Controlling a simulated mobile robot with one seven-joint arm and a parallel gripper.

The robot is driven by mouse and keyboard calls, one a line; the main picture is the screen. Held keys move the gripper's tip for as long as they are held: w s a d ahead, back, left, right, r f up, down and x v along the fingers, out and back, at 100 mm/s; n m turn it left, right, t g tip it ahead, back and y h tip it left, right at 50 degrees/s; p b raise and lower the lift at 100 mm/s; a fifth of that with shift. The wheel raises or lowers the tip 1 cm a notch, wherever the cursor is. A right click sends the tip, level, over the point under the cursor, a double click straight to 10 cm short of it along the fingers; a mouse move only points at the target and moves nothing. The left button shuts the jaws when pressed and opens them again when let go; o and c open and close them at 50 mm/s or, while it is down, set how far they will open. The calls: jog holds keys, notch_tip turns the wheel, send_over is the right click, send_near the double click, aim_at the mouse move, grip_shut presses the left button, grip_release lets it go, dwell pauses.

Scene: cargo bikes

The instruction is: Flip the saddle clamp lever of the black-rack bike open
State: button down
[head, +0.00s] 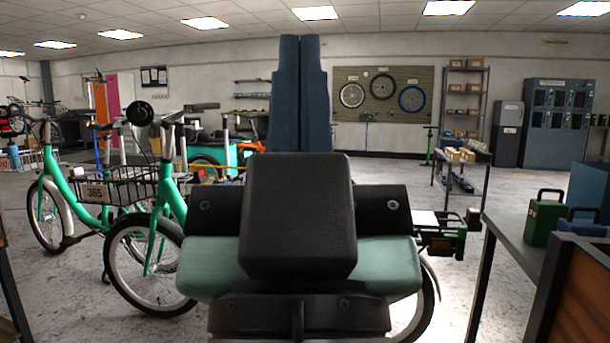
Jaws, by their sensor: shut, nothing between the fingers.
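A green bike (166,200) stands at the left, its front wheel and handlebar in view. Its middle is hidden behind my own arm and body parts. Right of them, part of a wheel (433,300) shows low down, with a black rack-like part (437,238) above it. These may be the same bike's rear end; I cannot be sure. No saddle, saddle clamp or lever can be made out. My gripper is not visible in this view.
A second green bike (52,205) stands further left; a black basket (125,186) with a plate reading 365 shows between the bikes. A workbench (510,232) with a green box (543,222) is near at right. Bare floor lies behind, before a low table (462,160).

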notch_tip(320, 180, up, 45)
jog(key=p, duration=4.2)
jog(key=shift+f, duration=0.1)
